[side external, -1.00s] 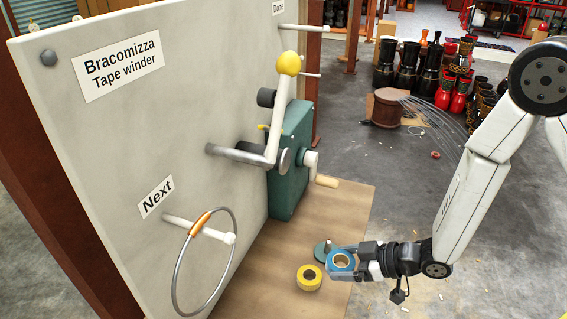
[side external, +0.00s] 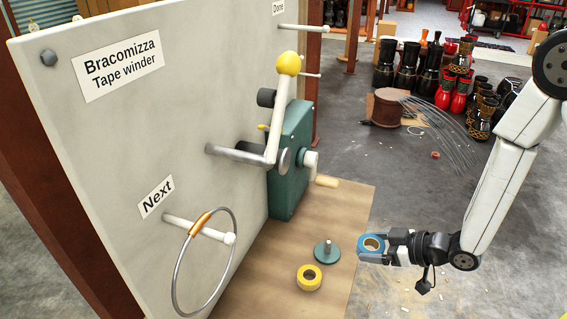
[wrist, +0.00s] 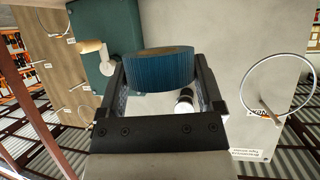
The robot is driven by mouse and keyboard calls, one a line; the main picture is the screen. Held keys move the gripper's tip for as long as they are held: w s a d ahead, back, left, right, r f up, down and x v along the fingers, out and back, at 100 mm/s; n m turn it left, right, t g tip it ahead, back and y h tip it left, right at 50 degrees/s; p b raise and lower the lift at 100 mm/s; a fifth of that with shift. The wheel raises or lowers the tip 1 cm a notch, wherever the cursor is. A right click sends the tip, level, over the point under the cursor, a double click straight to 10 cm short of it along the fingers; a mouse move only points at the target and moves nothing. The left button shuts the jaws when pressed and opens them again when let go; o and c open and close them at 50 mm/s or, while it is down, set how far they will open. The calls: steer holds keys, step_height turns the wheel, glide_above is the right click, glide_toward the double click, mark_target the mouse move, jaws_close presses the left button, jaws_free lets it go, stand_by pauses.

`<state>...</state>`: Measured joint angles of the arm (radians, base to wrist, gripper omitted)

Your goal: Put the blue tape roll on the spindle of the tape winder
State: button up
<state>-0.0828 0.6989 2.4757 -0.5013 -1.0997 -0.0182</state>
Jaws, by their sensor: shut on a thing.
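My gripper (side external: 388,246) is shut on the blue tape roll (side external: 371,244), its fingers on opposite sides of the rim. The blue roll fills the space between the fingertips in the wrist view (wrist: 158,68). It is in the air by the right edge of the wooden base. The tape winder is a pale upright board (side external: 120,130) with a green box (side external: 290,165), a wooden crank handle (side external: 326,181) and a yellow-knobbed lever (side external: 288,64). A green disc (side external: 325,258) with a short upright grey peg stands bare on the base, left of the roll. I cannot tell which post is the spindle.
A metal ring (side external: 178,262) hangs on the peg under "Next". A bare white rod (side external: 300,27) sticks out under "Done". Drums (side external: 405,65) stand far behind on the floor.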

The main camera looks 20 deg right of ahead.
mark_target(331, 248)
steer(key=shift+w+a+f, duration=0.4)
steer(key=shift+w+f, duration=1)
steer(key=shift+w, duration=0.45)
steer(key=shift+w+a+f, duration=0.45)
steer(key=shift+w+f, duration=0.95)
steer(key=shift+w, duration=0.45)
steer(key=shift+w+a+f, duration=0.4)
steer(key=shift+w+f, duration=1)
steer(key=shift+w, duration=0.45)
steer(key=shift+w+f, duration=0.15)
steer(key=shift+f, duration=0.05)
steer(key=shift+w+f, duration=0.15)
steer(key=shift+f, duration=1.5)
steer(key=shift+f, duration=0.15)
steer(key=o, duration=1)
